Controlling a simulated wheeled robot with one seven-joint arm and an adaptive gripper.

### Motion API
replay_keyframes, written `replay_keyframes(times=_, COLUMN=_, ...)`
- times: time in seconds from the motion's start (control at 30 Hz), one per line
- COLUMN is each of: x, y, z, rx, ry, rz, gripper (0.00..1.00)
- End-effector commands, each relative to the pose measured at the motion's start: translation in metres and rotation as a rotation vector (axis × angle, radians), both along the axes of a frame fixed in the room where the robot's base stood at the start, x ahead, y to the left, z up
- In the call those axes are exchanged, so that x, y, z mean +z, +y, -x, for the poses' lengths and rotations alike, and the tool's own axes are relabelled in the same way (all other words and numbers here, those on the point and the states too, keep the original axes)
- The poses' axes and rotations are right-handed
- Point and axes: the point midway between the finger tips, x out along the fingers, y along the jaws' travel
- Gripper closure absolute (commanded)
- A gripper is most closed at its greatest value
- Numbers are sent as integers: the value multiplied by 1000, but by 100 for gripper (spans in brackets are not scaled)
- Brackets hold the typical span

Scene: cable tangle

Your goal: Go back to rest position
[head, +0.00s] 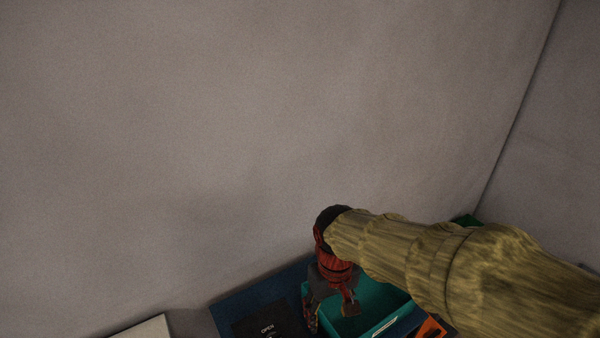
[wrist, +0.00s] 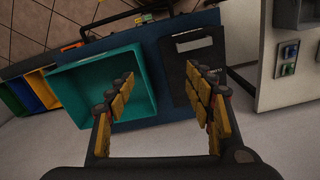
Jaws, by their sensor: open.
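My gripper (head: 331,315) hangs at the end of my arm, at the lower middle of the head view, over or beside a teal bin (head: 385,327). In the wrist view its two fingers (wrist: 160,76) are spread apart with nothing between them. The teal bin (wrist: 82,68) lies behind the left finger there and looks empty in its visible part. A dark panel with a slot (wrist: 194,43) lies behind the right finger. The exact height of the gripper over these things cannot be told.
A blue board (wrist: 150,38) lies under the bin and panel. Several coloured bins (wrist: 42,88) stand at the left of the wrist view. A white unit (wrist: 272,90) with small coloured blocks stands at right. An orange item (head: 431,328) shows near my arm. A plain wall fills the back.

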Motion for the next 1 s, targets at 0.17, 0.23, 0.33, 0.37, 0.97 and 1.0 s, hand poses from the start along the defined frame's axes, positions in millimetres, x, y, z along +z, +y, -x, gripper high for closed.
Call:
replay_keyframes(times=0.17, x=16, y=-42, z=32, rx=-86, ry=-126, rz=-38, gripper=47)
replay_keyframes(times=0.23, x=20, y=-56, z=44, rx=-120, ry=-176, rz=-50, gripper=47)
replay_keyframes(times=0.33, x=25, y=-76, z=61, rx=-169, ry=-248, rz=-64, gripper=47)
replay_keyframes(times=0.37, x=26, y=-81, z=66, rx=-183, ry=-269, rz=-67, gripper=47)
replay_keyframes(times=0.97, x=53, y=-126, z=91, rx=-330, ry=-489, rz=-83, gripper=47)
replay_keyframes(times=1.0, x=53, y=-126, z=91, rx=-330, ry=-489, rz=-83, gripper=47)
